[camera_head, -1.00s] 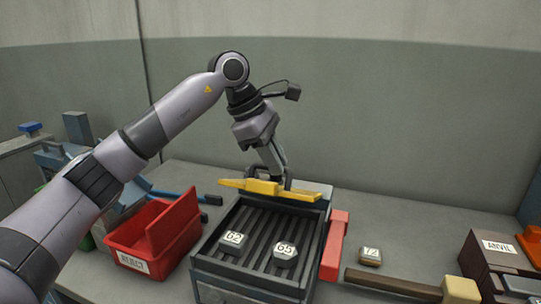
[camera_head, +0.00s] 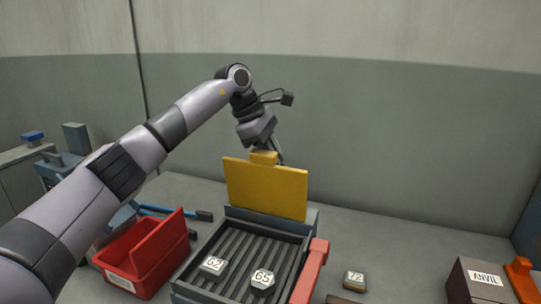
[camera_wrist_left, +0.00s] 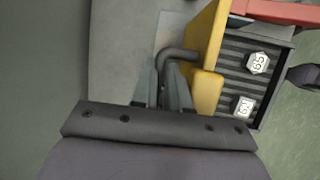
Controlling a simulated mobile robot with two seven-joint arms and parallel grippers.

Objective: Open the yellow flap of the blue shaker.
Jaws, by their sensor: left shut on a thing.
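The yellow flap (camera_head: 266,190) stands roughly upright at the back of the shaker, its broad face toward the head camera, with a small yellow block on its top edge. The shaker (camera_head: 262,238) looks dark grey-blue, with an open ribbed bed. My left gripper (camera_head: 280,158) is behind the flap's top edge, its fingertips partly hidden. In the left wrist view my left gripper (camera_wrist_left: 162,88) is shut on a dark bent handle (camera_wrist_left: 177,54) on the flap's back side.
Blocks marked 62 (camera_head: 214,267) and 65 (camera_head: 263,281) lie on the bed. A red bar (camera_head: 310,270) runs along its right side. A red bin (camera_head: 135,260) stands left, a block marked 72 (camera_head: 354,281) and an anvil box (camera_head: 480,280) right. The table behind right is clear.

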